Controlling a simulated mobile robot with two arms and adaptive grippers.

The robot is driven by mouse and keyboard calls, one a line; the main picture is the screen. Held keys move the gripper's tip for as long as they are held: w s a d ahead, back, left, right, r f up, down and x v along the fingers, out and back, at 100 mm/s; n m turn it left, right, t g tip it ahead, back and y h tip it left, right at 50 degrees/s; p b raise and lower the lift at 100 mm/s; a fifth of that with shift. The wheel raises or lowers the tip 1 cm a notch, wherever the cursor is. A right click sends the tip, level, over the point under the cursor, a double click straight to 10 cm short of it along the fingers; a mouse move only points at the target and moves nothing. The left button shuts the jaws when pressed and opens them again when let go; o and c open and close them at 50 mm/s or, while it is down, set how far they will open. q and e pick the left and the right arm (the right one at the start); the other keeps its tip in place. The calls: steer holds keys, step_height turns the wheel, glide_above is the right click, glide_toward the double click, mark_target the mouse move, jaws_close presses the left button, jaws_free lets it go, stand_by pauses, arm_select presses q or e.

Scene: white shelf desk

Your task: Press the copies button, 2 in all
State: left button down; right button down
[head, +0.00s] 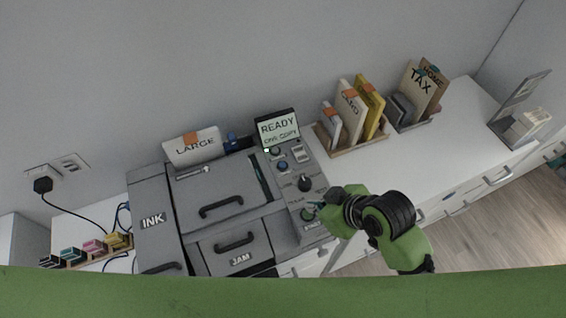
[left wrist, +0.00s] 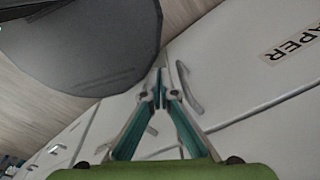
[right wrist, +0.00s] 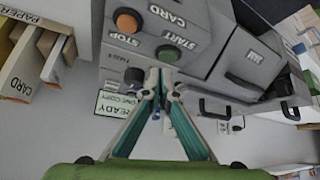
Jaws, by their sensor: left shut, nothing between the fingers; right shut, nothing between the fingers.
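The grey copier (head: 218,180) stands on the white desk, with a control panel (head: 290,178) on its right side. The panel's display (head: 278,129) reads READY and, it seems, ONE COPY; it also shows in the right wrist view (right wrist: 118,105). A blue button (head: 283,166) and a dark dial (head: 304,184) sit below the display. I cannot read which control is labelled copies. My right gripper (head: 317,205) is shut and empty above the panel's near end, by the green START button (right wrist: 168,54). My left gripper (left wrist: 162,86) is shut and empty, seen only in its wrist view.
An orange STOP button (right wrist: 127,20) lies beside START. Ink boxes (head: 93,248) stand left of the copier.

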steer(key=w+a+r+n+y, duration=0.3)
steer(key=w+a+r+n, duration=0.2)
steer(key=w+a+n, duration=0.35)
step_height(320, 180, up, 3)
steer(key=n+g, duration=0.1)
steer(key=n, duration=0.3)
glide_above(285, 166)
steer(key=shift+r+y, duration=0.1)
steer(key=shift+y, duration=0.2)
step_height(285, 166, down, 8)
steer(key=b, duration=0.6)
steer(key=shift+f+b, duration=0.4)
steer(key=shift+b, duration=0.05)
stand_by(0.4)
steer(key=shift+f, duration=0.45)
